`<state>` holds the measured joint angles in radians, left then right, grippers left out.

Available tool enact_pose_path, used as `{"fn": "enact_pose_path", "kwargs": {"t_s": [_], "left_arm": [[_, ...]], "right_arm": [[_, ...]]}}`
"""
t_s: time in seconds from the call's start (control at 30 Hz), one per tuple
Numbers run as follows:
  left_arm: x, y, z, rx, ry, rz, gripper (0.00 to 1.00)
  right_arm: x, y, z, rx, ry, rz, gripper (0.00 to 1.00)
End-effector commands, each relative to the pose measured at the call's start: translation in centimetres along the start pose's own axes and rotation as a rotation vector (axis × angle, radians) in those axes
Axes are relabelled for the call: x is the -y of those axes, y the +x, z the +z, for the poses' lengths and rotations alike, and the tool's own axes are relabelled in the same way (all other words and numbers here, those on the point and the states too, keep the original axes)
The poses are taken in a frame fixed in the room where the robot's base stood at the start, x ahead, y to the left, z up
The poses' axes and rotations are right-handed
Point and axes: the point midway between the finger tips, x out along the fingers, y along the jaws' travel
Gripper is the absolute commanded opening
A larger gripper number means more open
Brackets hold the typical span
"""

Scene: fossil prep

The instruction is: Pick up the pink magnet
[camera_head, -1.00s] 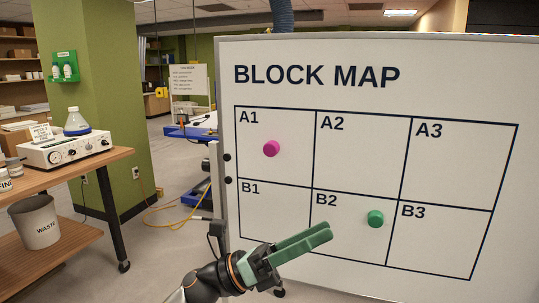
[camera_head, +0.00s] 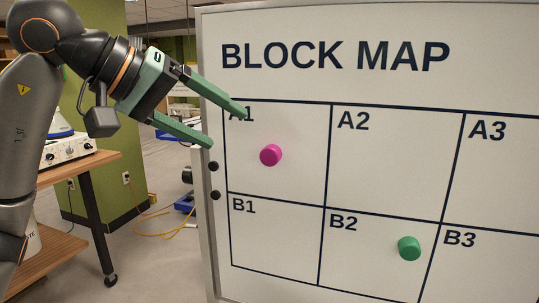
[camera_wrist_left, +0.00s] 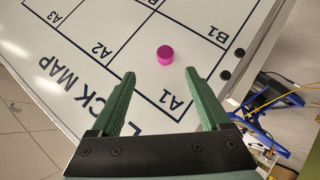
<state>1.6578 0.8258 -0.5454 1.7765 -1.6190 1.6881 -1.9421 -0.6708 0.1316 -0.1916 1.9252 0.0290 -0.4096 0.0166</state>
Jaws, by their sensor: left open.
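The pink magnet (camera_head: 270,155) is a short round knob on the whiteboard (camera_head: 290,85), in the A1 cell. My left gripper (camera_head: 228,128) is open and empty, up and left of the magnet, with its green fingers pointing down and right. One fingertip overlaps the A1 label in the head view. In the left wrist view the pink magnet (camera_wrist_left: 165,54) appears ahead of the gap between the open fingers (camera_wrist_left: 163,98), apart from both. My right gripper is not in view.
A green magnet (camera_head: 409,248) sits in cell B2. Two black knobs (camera_head: 214,180) are on the board's left edge. A wooden bench (camera_head: 75,170) with a white instrument (camera_head: 70,148) stands at left behind my arm.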

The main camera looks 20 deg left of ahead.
Motion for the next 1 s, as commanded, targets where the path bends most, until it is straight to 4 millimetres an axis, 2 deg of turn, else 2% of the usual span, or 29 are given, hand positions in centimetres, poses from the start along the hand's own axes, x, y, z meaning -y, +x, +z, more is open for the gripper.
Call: {"fn": "enact_pose_path", "kwargs": {"t_s": [0.07,0.13,0.4,0.63,0.9,1.0], "left_arm": [[0.2,0.1,-0.2,-0.014,0.014,-0.013,0.8],[0.2,0.9,-0.2,-0.013,0.016,-0.016,0.8],[0.2,5.7,-0.3,-0.011,0.013,-0.013,0.8],[0.4,7.4,-0.5,-0.012,0.013,-0.012,0.8],[1.0,11.2,-0.8,-0.009,0.013,-0.011,0.8],[1.0,12.0,-0.9,-0.012,0.013,-0.01,0.8]], "right_arm": [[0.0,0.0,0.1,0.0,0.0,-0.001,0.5],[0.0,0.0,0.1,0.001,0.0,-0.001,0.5],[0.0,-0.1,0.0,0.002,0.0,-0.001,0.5],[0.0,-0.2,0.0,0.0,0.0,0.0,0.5],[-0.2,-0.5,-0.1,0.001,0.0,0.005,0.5],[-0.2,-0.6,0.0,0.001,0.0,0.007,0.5]]}}
